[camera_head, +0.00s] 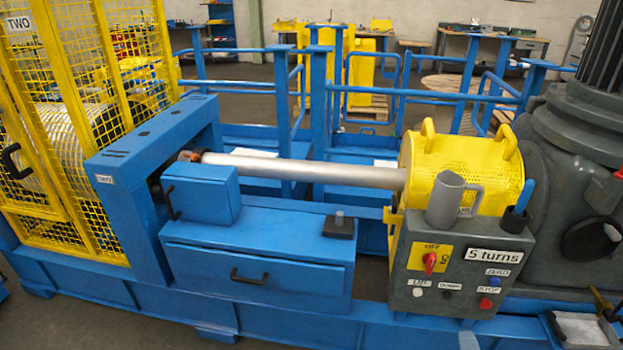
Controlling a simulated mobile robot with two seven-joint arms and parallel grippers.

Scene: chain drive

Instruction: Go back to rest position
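Neither of my grippers shows in the head view. The chain drive machine fills the middle. A long grey shaft (310,172) runs from the blue frame (150,135) on the left to a yellow perforated guard (465,165) on the right. A grey control box (455,265) in front of the guard carries a red switch on a yellow plate, several buttons and a "5 turns" label. A grey mug (443,203) and a dark holder with a blue-handled item (518,210) stand on top of the box.
A blue drawer unit (255,265) with a closed drawer sits below the shaft. A small dark block (340,226) lies on it. A yellow cage (60,140) stands left, a large grey motor housing (570,180) right. Blue railings (420,92) are behind. A light plate (582,328) lies lower right.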

